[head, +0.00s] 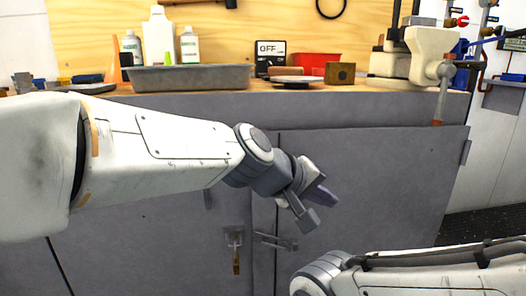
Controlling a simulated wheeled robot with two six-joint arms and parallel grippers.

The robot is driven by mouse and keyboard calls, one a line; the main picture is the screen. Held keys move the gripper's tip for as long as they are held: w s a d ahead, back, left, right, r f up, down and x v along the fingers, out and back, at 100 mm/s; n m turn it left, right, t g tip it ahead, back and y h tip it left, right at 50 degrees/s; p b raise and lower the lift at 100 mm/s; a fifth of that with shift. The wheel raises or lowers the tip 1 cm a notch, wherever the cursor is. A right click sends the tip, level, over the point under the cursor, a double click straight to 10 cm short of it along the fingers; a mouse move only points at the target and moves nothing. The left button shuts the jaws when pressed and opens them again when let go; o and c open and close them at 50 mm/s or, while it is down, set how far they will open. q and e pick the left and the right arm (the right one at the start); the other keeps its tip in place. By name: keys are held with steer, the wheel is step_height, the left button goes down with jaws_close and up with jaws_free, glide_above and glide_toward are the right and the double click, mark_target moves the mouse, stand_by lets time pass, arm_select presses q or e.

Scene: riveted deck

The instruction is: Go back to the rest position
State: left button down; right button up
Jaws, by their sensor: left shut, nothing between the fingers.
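My left arm reaches in from the left, in front of the grey cabinet (360,180). My left gripper (320,210) is at its end, shut and empty, in front of the cabinet doors and below the worktop. My right arm shows only in part at the bottom right. Its gripper is not in view.
A padlock (236,262) hangs on the cabinet. Dark floor shows at right.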

arm_select(q)
steer(key=a+f+m+g+y, duration=0.1)
steer(key=a+f+y, duration=0.5)
steer(key=a+f, duration=1.1)
steer(key=s+a+f+m+g+y, duration=0.1)
steer(key=s+a+f, duration=0.35)
steer(key=a, duration=0.25)
steer(key=s+a+f+m+g+y, duration=0.1)
steer(key=s+a+f+g+y, duration=0.1)
steer(key=s+a+f, duration=0.4)
steer(key=s+d+r+m+g+p, duration=0.1)
steer(key=s+d+r+m+p, duration=0.1)
steer(key=s+d+r+p, duration=0.5)
steer(key=s+d+r+m+g+h+p, duration=0.1)
steer(key=d+r+m+p, duration=0.3)
steer(key=r, duration=0.7)
steer(key=s+d+r+m+p, duration=0.15)
steer(key=s+r+p, duration=0.25)
steer(key=r+p, duration=0.4)
step_height(320, 180, up, 37)
steer(key=p, duration=3.6)
steer(key=shift+d+r, duration=0.2)
steer(key=shift+d, duration=0.1)
steer(key=shift+s, duration=0.1)
